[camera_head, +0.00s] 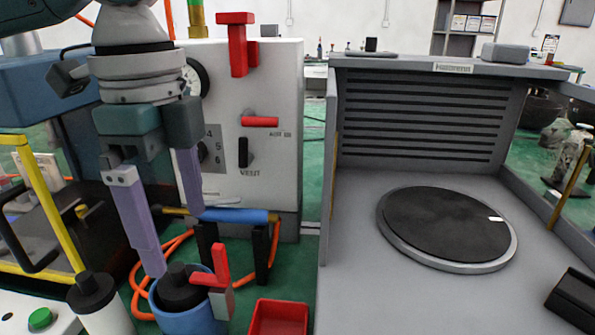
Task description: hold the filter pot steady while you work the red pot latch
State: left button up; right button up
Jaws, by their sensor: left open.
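The filter pot appears to be the blue pot (190,322) with a black knobbed lid (182,291), upright at the lower left. The red pot latch (221,263) sits on its right side, its handle standing up, with a grey block below. My left gripper (175,244) comes down from above, open, with purple fingers spread. One fingertip is low, by the left side of the pot's lid; the other is higher, behind the pot in the picture. I cannot tell whether the near finger touches the pot. Nothing is between the fingers. My right gripper is not in view.
A white panel (272,90) with red handles, a gauge and a black vent knob stands behind. A red tray (278,319) lies right of the pot. A white canister (105,316) with a black cap stands left. A grey bench (360,285) with a round black plate (446,222) fills the right.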

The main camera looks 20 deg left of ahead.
aim_at(186, 282)
pick_arm(q)
jog(key=f, duration=0.2)
jog(key=f+b, duration=0.1)
jog(key=f, duration=0.2)
jog(key=s+f, duration=0.1)
jog(key=f, duration=0.2)
jog(key=shift+f, duration=0.25)
jog(key=shift+w+f+b, duration=0.1)
jog(key=shift+f+b, duration=0.25)
jog(key=shift+f, duration=0.35)
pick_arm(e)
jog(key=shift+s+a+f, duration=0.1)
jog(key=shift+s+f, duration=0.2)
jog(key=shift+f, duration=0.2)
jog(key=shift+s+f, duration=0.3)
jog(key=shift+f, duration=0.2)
pick_arm(q)
jog(key=shift+c, duration=0.2)
jog(key=c, duration=1.4)
